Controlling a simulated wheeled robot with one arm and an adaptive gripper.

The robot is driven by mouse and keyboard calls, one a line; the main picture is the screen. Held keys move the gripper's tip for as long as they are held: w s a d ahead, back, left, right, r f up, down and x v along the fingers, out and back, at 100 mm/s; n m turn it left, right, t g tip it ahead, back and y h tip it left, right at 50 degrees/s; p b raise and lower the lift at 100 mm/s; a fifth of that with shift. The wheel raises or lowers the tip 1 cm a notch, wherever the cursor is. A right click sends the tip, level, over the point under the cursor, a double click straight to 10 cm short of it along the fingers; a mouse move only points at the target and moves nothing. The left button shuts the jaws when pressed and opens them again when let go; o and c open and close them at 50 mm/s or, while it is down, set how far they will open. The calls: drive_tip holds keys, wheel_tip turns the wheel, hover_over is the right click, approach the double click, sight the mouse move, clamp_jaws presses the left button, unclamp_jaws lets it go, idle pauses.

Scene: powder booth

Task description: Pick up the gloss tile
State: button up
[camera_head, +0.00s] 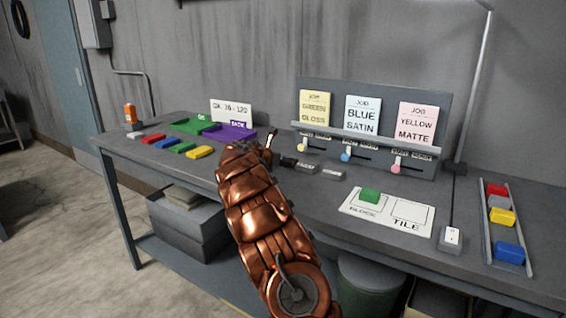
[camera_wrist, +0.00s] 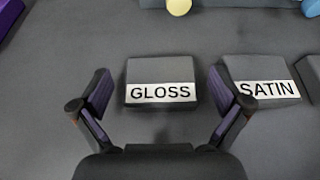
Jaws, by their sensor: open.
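The gloss tile (camera_wrist: 160,82) is a grey slab with a white front label reading GLOSS, lying flat on the bench. In the wrist view it sits centred ahead of my gripper (camera_wrist: 160,98), whose two purple-padded fingers are spread left and right of it. I see no contact. In the head view my gripper (camera_head: 287,161) is low over the bench and seems to hide the gloss tile. The satin tile (camera_wrist: 260,80) lies to its right, also visible in the head view (camera_head: 307,166). A white card (camera_head: 387,215) has a green block (camera_head: 370,195) on BLOCK and an empty TILE square.
A third tile (camera_head: 332,174) lies right of satin. Behind stands a rack (camera_head: 372,100) with job cards and coloured knobs. Green (camera_head: 192,126) and purple trays (camera_head: 231,133) and several coloured blocks are at left. A rail with blocks (camera_head: 503,217) and a switch box (camera_head: 451,237) are at right.

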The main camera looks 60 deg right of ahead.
drive_tip(key=shift+c, duration=0.2)
drive_tip(key=c, duration=1.2)
